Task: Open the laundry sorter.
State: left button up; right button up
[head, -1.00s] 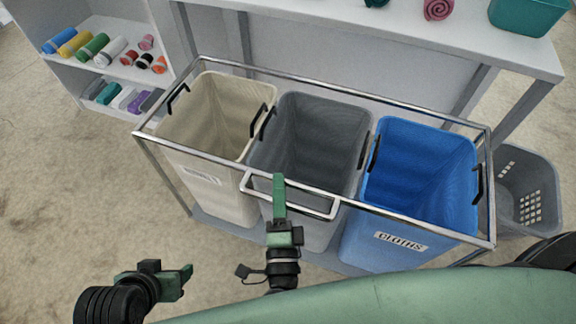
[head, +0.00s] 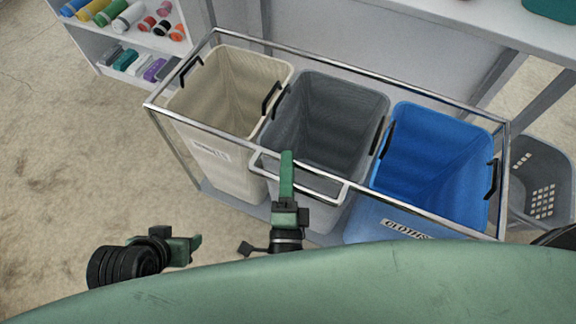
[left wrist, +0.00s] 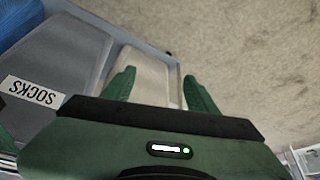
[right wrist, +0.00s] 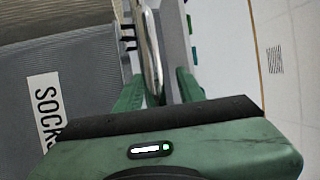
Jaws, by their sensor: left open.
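The laundry sorter is a metal frame (head: 400,99) around a cream bin (head: 205,115), a grey bin (head: 330,100) and a blue bin (head: 440,150). A metal loop handle (head: 325,196) juts from its near rail. My right gripper (head: 287,165) is at this handle. In the right wrist view its fingers (right wrist: 160,95) stand on both sides of a metal bar. Whether they press on it is unclear. My left gripper (head: 197,243) is open and empty over the floor, left of the handle. Its spread fingers show in the left wrist view (left wrist: 160,88).
A white shelf (head: 135,45) with rolled coloured cloths stands at the back left. A white table (head: 480,32) runs behind the sorter. A grey basket (head: 540,180) is on the floor at the right. The floor at the left is bare.

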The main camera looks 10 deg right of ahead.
jog(key=shift+s+f, duration=0.1)
pick_arm(q)
jog(key=shift+s+a+f+g, duration=0.1)
jog(key=shift+s+g, duration=0.15)
jog(key=shift+s, duration=0.2)
jog(key=shift+s+a+f+g, duration=0.1)
jog(key=shift+s+g, duration=0.15)
jog(key=shift+s, duration=0.15)
pick_arm(e)
jog(key=v, duration=0.7)
jog(key=shift+s, duration=0.35)
pick_arm(q)
jog(key=shift+w, duration=0.1)
pick_arm(e)
jog(key=shift+a, duration=0.15)
